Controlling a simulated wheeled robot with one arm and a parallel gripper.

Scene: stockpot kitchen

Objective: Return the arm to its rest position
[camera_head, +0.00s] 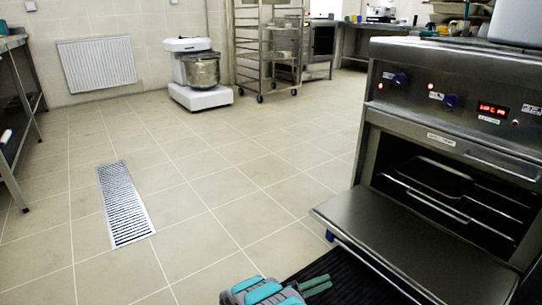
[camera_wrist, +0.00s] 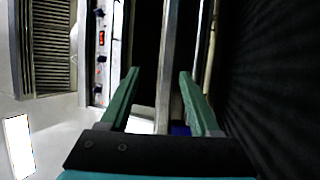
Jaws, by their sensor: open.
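My gripper (camera_head: 329,283) shows at the bottom of the head view, low over a black mat and in front of the oven. Its two green fingers are apart with nothing between them in the wrist view (camera_wrist: 158,74). My teal and grey arm parts show at the bottom edge of the head view. Most of the arm is out of frame.
The steel oven (camera_head: 370,140) stands at the right. Its lowered door (camera_head: 410,235) juts out beside my gripper. A dark tray (camera_head: 435,180) sits inside. A mixer (camera_head: 198,75) and rack (camera_head: 265,50) stand at the back. The tiled floor at left is clear.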

